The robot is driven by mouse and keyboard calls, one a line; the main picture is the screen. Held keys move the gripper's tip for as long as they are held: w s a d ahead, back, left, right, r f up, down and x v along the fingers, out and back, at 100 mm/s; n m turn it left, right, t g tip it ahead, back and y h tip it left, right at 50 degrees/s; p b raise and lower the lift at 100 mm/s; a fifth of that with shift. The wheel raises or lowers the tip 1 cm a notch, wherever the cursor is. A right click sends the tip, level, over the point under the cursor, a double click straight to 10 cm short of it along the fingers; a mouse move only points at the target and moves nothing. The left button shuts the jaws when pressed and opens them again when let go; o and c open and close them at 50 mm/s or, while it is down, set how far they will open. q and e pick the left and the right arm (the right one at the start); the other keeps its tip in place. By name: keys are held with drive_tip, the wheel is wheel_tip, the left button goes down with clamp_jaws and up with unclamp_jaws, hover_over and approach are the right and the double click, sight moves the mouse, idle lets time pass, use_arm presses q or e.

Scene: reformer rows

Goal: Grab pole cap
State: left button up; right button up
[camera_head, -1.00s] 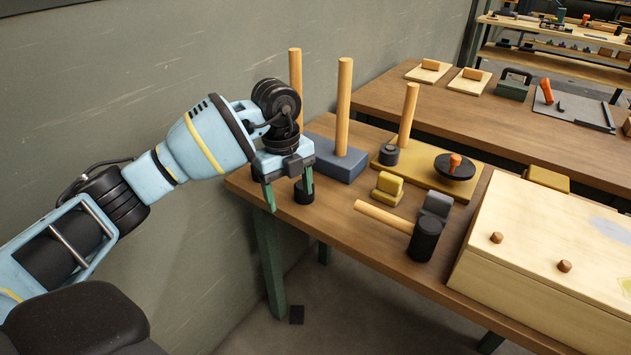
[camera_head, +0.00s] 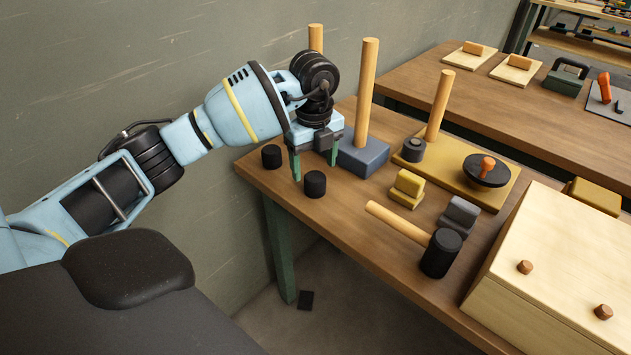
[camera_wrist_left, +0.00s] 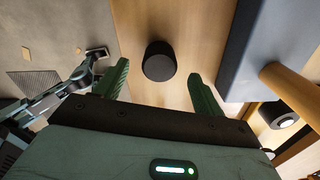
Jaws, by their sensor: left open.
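Two black cylindrical caps stand on the wooden table near its left corner. One cap (camera_head: 315,184) is just in front of my left gripper, and the other cap (camera_head: 271,156) is to its left. My left gripper (camera_head: 315,165) points down, open and empty, with green fingers. In the left wrist view a black cap (camera_wrist_left: 158,61) lies between the lines of the open fingers (camera_wrist_left: 160,80), not touching either. Wooden poles stand behind: one pole (camera_head: 367,90) rises from a blue-grey block (camera_head: 362,160), another pole (camera_head: 438,105) from a mustard board (camera_head: 462,186). My right gripper is out of view.
A mallet (camera_head: 438,253) lies to the right, near a yellow block (camera_head: 406,188) and a grey block (camera_head: 458,215). A pale wooden box (camera_head: 560,260) fills the right front. A dark disc with an orange knob (camera_head: 487,167) sits on the board. The wall is close on the left.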

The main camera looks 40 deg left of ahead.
sight(315, 176)
use_arm(q)
drive_tip(key=shift+d+f, duration=0.15)
drive_tip(key=shift+f, duration=2.4)
drive_tip(key=c, duration=1.1)
drive_tip(key=shift+o, duration=0.2)
drive_tip(key=shift+r, duration=0.15)
drive_tip(key=shift+r, duration=0.55)
wheel_tip(315, 176, up, 2)
drive_tip(key=shift+r, duration=0.25)
drive_tip(key=s+d, duration=0.3)
drive_tip(key=s, duration=0.4)
drive_tip(key=s+d+r, duration=0.1)
drive_tip(key=s+d, duration=0.2)
drive_tip(key=s, duration=0.4)
drive_tip(key=shift+s+d, duration=0.25)
drive_tip(key=shift+s, duration=0.1)
